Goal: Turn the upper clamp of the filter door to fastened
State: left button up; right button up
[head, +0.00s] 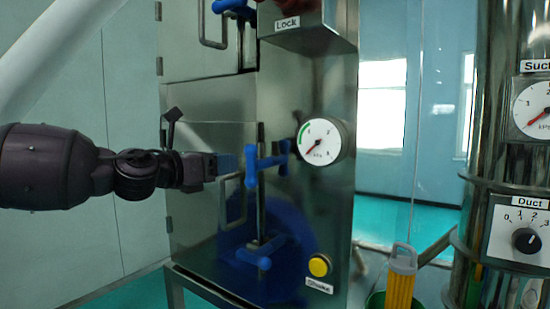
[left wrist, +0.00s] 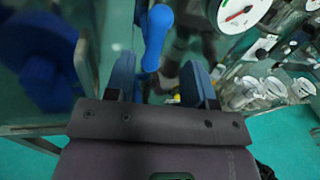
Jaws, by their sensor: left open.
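The upper clamp (head: 252,166) of the filter door is a blue handle on a steel rod, with a blue crosspiece reaching right. The steel filter door (head: 200,220) is on the front of the cabinet; whether it sits flush is hard to tell. My left gripper (head: 226,163) is open just left of the upper clamp, pointing right at it. In the left wrist view the blue handle (left wrist: 155,38) hangs ahead, its rounded end near the gap between the open fingers (left wrist: 158,78). Contact cannot be seen. My right gripper is out of view.
A lower blue clamp (head: 258,257) is below on the same rod. A door handle (head: 232,202) lies close under my left gripper. A pressure gauge (head: 321,142) and a yellow button (head: 319,266) are on the cabinet. A steel column (head: 500,100) stands right.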

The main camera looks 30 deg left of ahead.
aim_at(247, 159)
pick_arm(q)
jog(key=w+p, duration=0.3)
jog(key=shift+w+d+r+m, duration=0.1)
jog(key=shift+d+r+m, duration=0.15)
jog(key=shift+m, duration=0.05)
jog(key=p+x, duration=0.2)
jog(key=x, duration=0.3)
jog(key=shift+w+f, duration=0.15)
jog(key=shift+w, duration=0.05)
jog(key=shift+p+x, duration=0.3)
jog(key=shift+x, duration=0.55)
jog(key=shift+f, duration=0.1)
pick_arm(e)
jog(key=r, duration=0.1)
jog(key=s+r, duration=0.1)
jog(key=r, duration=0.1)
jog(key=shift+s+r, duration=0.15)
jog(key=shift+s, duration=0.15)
pick_arm(q)
jog(key=shift+c, duration=0.3)
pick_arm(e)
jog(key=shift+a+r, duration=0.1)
pick_arm(q)
jog(key=c, duration=0.7)
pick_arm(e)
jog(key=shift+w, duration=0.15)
